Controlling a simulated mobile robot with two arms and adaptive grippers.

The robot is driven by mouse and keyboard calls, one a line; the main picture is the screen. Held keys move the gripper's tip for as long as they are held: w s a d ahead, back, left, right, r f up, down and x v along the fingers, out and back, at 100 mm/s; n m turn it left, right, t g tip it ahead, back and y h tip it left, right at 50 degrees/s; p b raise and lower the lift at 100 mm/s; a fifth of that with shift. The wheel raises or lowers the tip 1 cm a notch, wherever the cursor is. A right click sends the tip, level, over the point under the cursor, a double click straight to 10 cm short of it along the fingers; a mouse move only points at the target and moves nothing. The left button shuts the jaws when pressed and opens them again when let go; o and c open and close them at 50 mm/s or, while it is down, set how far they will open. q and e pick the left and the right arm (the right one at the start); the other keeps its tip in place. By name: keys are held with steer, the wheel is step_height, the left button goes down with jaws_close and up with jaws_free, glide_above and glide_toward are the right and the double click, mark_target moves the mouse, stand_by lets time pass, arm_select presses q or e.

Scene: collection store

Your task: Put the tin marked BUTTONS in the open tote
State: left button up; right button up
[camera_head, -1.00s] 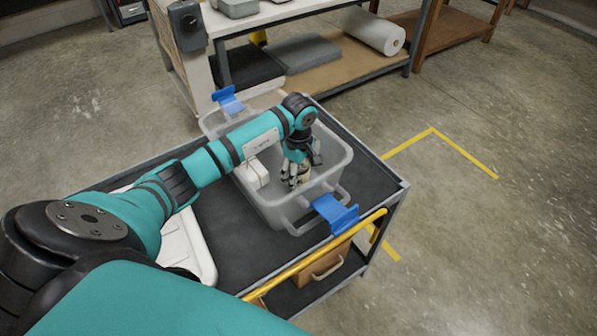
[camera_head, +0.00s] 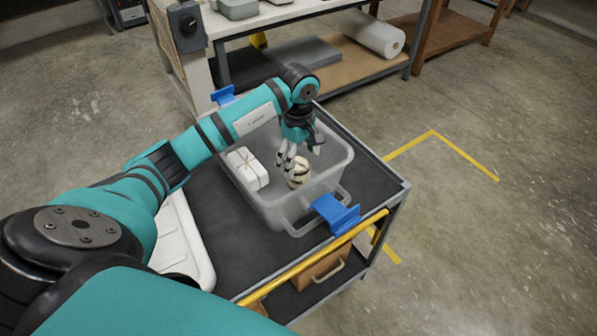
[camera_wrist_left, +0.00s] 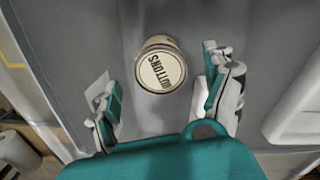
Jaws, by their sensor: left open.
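The tin marked BUTTONS (camera_head: 299,173) stands upright inside the open tote (camera_head: 269,214), a grey see-through bin on the cart. In the left wrist view the tin's round cream lid (camera_wrist_left: 161,71) shows its lettering. My left gripper (camera_head: 298,160) is open above the tin, inside or just over the tote. In the left wrist view its fingers (camera_wrist_left: 166,95) stand apart on either side, clear of the tin. My right gripper is not in view.
A white tied box (camera_head: 247,168) is in the tote beside the tin. Blue clips (camera_head: 336,214) sit at the tote's ends. A white tray (camera_head: 184,240) lies on the cart, left of the tote. A shelf bench (camera_head: 300,18) stands behind.

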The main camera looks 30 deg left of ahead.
arm_select(q)
steer(key=shift+r+b, duration=0.5)
steer(key=shift+r, duration=2.3)
steer(key=shift+r, duration=0.1)
